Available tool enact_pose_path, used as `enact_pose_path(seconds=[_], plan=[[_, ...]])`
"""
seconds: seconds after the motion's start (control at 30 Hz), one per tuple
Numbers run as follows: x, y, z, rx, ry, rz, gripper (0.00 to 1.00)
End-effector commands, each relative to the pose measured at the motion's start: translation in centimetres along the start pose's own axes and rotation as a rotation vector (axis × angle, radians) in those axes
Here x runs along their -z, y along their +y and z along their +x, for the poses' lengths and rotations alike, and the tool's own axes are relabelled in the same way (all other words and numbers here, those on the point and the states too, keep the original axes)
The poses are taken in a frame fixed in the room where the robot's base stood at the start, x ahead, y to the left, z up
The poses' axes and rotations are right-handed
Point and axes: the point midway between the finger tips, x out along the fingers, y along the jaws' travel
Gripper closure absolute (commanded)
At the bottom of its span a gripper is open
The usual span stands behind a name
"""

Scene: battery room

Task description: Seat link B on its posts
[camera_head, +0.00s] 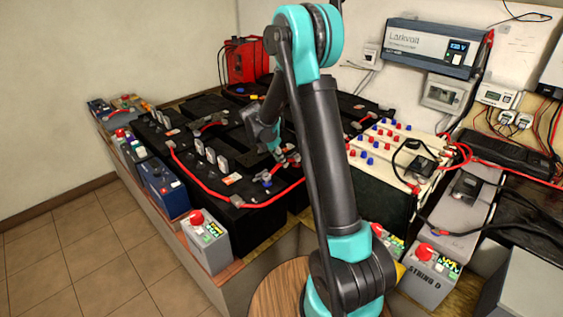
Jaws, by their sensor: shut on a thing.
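My gripper (279,151) is at the end of my arm, low over the black batteries in the middle of the bank. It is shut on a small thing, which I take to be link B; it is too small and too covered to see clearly. I cannot tell whether the link touches the posts. My upper arm hides part of the bank to the right of the gripper.
Red cables (225,194) run across the black batteries. White batteries (382,165) with red and blue caps stand to the right. Grey boxes with red knobs (207,240) line the front. An inverter (432,46) hangs on the back wall. Tiled floor (70,250) is clear at left.

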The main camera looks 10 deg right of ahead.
Motion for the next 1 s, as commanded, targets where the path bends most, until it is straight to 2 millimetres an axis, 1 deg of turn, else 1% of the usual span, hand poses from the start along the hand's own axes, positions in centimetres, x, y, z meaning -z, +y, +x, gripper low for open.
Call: enact_pose_path(seconds=[0.37, 1.0], plan=[[0.0, 0.0, 0.0, 0.000, 0.000, 0.000, 1.00], [0.4, 0.2, 1.0, 0.000, 0.000, 0.000, 1.00]])
